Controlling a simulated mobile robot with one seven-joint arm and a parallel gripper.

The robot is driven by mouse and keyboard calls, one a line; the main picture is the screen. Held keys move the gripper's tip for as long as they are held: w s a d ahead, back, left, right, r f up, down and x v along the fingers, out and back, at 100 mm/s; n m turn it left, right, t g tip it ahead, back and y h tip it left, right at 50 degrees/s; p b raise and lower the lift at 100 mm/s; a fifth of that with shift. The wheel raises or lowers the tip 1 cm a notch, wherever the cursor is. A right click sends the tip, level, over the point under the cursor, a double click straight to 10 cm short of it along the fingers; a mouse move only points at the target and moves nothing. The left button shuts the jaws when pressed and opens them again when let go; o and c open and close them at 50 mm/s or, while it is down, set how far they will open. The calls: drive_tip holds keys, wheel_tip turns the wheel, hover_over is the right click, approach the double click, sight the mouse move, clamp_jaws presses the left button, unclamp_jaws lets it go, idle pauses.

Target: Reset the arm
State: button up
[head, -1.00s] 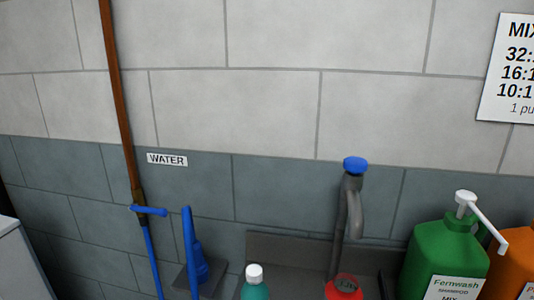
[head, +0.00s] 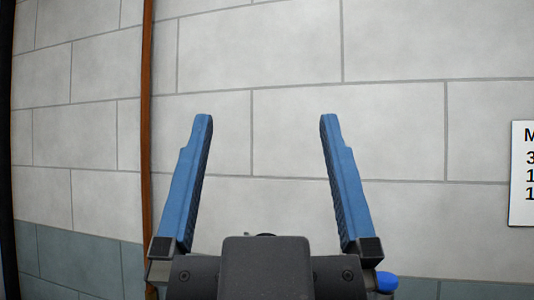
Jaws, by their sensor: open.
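My gripper (head: 266,122) rises into the head view from the bottom middle, pointing up. Its two blue fingers stand wide apart on a black body. Nothing is between the fingers; only the light tiled wall (head: 420,120) shows behind them. The gripper's body hides the lower middle of the view.
A brown vertical pipe (head: 147,110) runs down the wall left of my gripper. A blue tap knob (head: 387,281) shows just right of the gripper's base. Part of a white sign (head: 522,172) is at the right edge. Grey-blue tiles (head: 70,262) cover the lower wall.

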drive_tip(key=shift+r, duration=0.1)
wheel_tip(320, 180, up, 6)
drive_tip(key=p, duration=0.6)
